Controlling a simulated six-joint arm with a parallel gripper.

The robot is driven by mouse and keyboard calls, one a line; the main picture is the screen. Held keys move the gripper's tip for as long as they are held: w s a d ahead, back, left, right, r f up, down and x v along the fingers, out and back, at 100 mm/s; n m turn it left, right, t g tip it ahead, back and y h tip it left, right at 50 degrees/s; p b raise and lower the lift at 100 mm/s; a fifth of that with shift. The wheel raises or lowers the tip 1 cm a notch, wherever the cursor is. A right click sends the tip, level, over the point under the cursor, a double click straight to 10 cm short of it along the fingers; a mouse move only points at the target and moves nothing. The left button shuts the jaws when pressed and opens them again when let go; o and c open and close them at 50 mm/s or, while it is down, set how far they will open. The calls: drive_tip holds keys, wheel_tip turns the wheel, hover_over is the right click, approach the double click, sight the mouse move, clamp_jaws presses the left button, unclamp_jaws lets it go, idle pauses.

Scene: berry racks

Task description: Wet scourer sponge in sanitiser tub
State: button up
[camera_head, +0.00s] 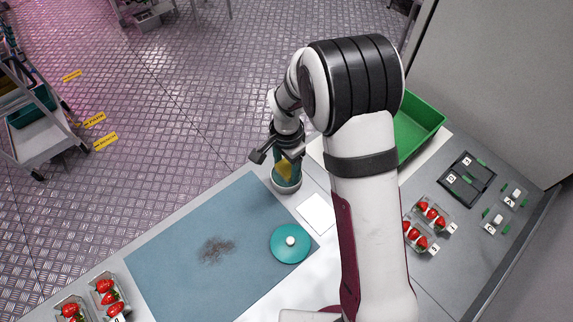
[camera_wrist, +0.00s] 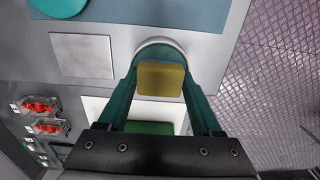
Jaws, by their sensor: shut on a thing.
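The yellow sponge (camera_head: 285,168) is clamped between the two teal fingers of my gripper (camera_head: 287,160). In the wrist view the sponge (camera_wrist: 162,79) shows a flat yellow face between the fingertips (camera_wrist: 162,84); no scourer side is visible. The sanitiser tub (camera_head: 286,187), round with a pale rim, is directly below the gripper. In the wrist view its rim (camera_wrist: 160,43) curves behind the sponge. The sponge is over or inside the tub mouth; I cannot tell whether it touches the liquid. A teal round lid (camera_head: 291,248) with a white knob lies on the blue-grey mat (camera_head: 190,225).
A dark crumb patch (camera_head: 216,250) lies on the mat. A white square plate (camera_head: 316,212) is beside the tub. A green crate (camera_head: 418,125), strawberry punnets (camera_head: 428,220) and a black tray (camera_head: 466,178) stand right; more punnets (camera_head: 106,296) are at front left.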

sight(287, 168)
idle(0.3)
drive_tip(key=shift+r, duration=3.45)
